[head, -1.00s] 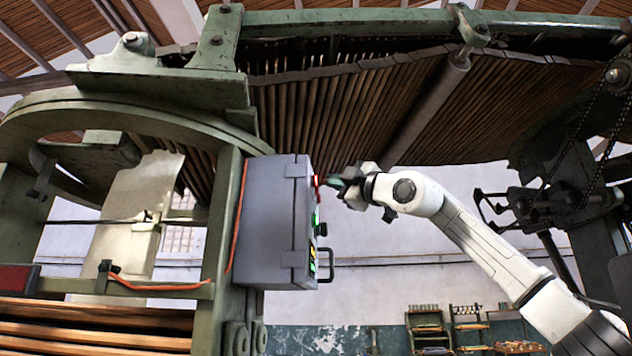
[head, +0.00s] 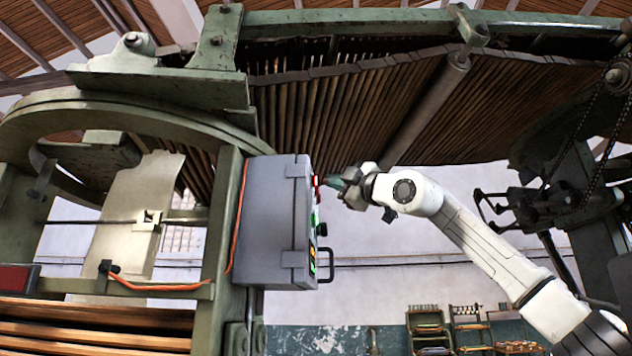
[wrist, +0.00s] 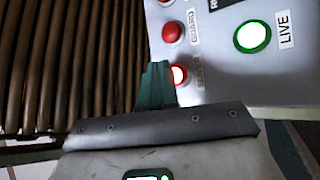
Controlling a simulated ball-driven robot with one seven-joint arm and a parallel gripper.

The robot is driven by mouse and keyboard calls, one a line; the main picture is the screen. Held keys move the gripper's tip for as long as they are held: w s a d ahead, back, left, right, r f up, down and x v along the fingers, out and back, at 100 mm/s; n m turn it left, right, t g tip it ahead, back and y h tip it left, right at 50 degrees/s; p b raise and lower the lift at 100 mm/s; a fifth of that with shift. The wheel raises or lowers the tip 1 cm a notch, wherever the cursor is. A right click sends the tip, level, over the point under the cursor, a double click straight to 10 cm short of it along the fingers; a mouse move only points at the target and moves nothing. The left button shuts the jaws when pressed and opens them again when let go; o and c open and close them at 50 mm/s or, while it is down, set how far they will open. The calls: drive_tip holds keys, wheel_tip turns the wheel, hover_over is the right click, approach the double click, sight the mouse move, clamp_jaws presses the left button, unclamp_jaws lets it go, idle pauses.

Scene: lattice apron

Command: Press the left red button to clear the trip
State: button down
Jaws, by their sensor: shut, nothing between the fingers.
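One (wrist: 172,33) is unlit, by a label that seems to read GUARD. The other (wrist: 179,75) glows with a bright centre; its label is hard to read. The labels run up the picture, so the glowing one is at the panel's left. My gripper (wrist: 156,72) is shut and empty, its teal fingertips right beside the glowing button and partly overlapping its edge. I cannot tell whether they touch it. In the head view my gripper (head: 336,183) is just right of the box's red buttons (head: 316,182).
A green lit button (wrist: 252,37) labelled LIVE is on the same panel. The grey box (head: 270,220) hangs on a green machine frame, with a black handle (head: 325,264) jutting out below my gripper. Wooden slats (head: 330,120) rise behind. Open room lies below my arm.

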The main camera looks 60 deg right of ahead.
drive_tip(key=shift+w, duration=0.1)
idle(0.3)
drive_tip(key=shift+w+a+b, duration=0.2)
drive_tip(key=shift+w+b, duration=0.1)
drive_tip(key=shift+b, duration=0.25)
drive_tip(key=shift+w+a+b, duration=0.2)
drive_tip(key=shift+w+b, duration=0.15)
drive_tip(key=shift+w, duration=0.15)
idle(0.6)
drive_tip(key=shift+s, duration=0.1)
drive_tip(key=shift+s+d+b, duration=0.3)
drive_tip(key=shift+s+d, duration=0.05)
drive_tip(key=shift+s, duration=0.45)
drive_tip(key=s, duration=0.1)
drive_tip(key=s+d, duration=0.1)
drive_tip(key=s, duration=0.1)
drive_tip(key=s+d, duration=0.1)
drive_tip(key=shift+s+b, duration=0.3)
drive_tip(key=shift+w, duration=0.1)
idle(1.0)
